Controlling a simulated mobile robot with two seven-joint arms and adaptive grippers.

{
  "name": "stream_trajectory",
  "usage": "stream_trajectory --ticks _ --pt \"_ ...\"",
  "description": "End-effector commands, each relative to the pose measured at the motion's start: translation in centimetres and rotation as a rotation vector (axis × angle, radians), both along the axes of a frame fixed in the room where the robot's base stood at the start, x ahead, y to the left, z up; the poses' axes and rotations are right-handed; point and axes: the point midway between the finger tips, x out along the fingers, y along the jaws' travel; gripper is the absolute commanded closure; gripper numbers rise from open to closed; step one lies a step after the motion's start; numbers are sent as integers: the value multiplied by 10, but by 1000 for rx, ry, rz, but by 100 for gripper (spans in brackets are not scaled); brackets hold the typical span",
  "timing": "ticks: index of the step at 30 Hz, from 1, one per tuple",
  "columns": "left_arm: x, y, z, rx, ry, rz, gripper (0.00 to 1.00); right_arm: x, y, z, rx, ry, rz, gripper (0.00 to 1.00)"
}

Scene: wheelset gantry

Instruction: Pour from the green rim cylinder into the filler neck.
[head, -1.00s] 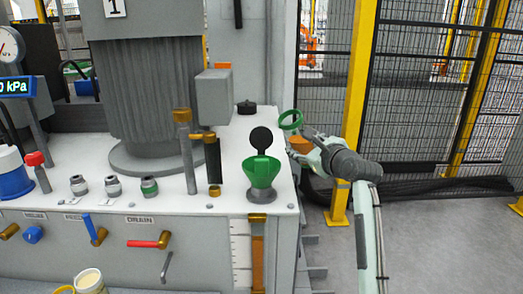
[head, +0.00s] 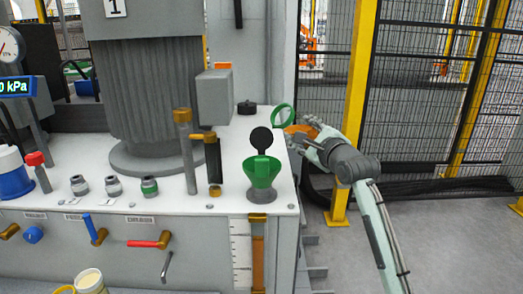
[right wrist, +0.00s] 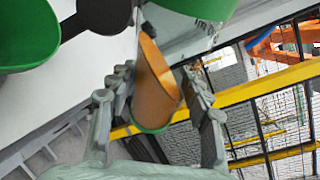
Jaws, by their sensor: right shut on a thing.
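The green rim cylinder (head: 298,129) is tilted in my right gripper (head: 303,134), with its green rim toward the left and orange contents showing at its lower end. In the right wrist view the orange part of the cylinder (right wrist: 156,88) sits between the fingers of my right gripper (right wrist: 158,82), and green shows at the top edge. The filler neck (head: 262,175) is a green funnel on the white bench top, its round black lid raised behind it. It also shows in the right wrist view (right wrist: 25,35). The rim is above and right of the neck, apart from it. My left gripper is out of view.
A grey box on a post (head: 214,97) and brass-topped pipes (head: 183,150) stand left of the neck. A black cap (head: 246,107) lies behind it. A yellow post (head: 357,100) and mesh fence stand behind my right arm.

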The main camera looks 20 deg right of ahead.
Motion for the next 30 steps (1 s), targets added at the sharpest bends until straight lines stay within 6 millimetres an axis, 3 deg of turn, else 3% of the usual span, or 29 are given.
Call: stream_trajectory --ticks 30 --pt "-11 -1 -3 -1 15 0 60 0 -2 7 -59 -22 0 94"
